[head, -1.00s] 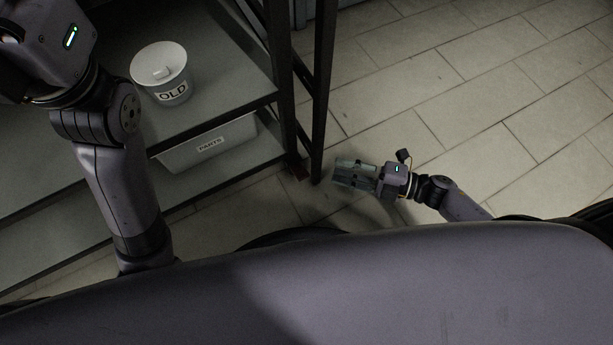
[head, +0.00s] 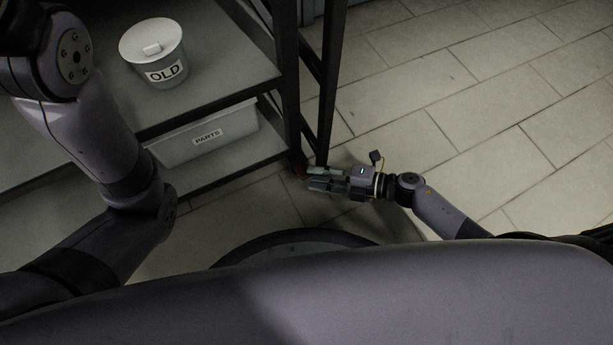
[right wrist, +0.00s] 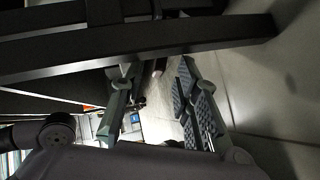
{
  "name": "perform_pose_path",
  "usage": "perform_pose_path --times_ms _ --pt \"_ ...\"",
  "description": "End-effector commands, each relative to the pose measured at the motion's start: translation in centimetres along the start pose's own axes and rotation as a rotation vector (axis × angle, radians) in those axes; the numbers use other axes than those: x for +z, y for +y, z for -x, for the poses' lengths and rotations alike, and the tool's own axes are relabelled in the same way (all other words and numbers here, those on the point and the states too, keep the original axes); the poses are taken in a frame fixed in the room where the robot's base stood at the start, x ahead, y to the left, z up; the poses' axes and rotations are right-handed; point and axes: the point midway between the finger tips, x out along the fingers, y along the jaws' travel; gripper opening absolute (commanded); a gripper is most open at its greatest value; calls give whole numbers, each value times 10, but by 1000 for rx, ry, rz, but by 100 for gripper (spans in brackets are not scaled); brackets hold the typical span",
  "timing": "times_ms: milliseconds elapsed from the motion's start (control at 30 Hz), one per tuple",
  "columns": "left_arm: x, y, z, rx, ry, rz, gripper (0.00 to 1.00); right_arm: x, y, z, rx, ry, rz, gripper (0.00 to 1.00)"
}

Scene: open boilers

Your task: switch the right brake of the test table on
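The test table (head: 235,112) is a dark-framed unit with grey shelves at the left of the head view. A small dark reddish part (head: 300,166) shows at the foot of its near right leg; I cannot tell whether this is the right brake or what its state is. My right gripper (head: 314,179) is low near the floor, its fingertips beside that foot. In the right wrist view its fingers (right wrist: 155,100) stand apart with nothing clearly held between them, below a dark frame bar (right wrist: 150,45). My left arm shows at the left, but its gripper is out of frame.
A white bucket marked OLD (head: 158,55) stands on the upper shelf. A white bin marked PARTS (head: 205,137) sits on the lower shelf. The tiled floor (head: 460,100) is clear to the right of the table.

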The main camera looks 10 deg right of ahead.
Motion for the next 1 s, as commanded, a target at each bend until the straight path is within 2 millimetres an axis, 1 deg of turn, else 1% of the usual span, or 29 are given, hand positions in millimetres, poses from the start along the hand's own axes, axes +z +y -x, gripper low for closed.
perform_pose_path --times_ms 33,200,333,600,1000 --pt "-6 2 1 4 14 -2 50 1 -2 -10 3 2 3 29" --pt "-9 3 5 6 17 -2 50 0 -1 -30 1 1 1 29" --pt "-10 4 5 7 19 -3 50 0 0 -35 1 0 0 29" --pt "-10 4 5 8 20 -3 50 0 0 -36 0 0 0 29" --pt "-10 4 5 8 20 -2 50 0 0 -36 0 0 0 2"
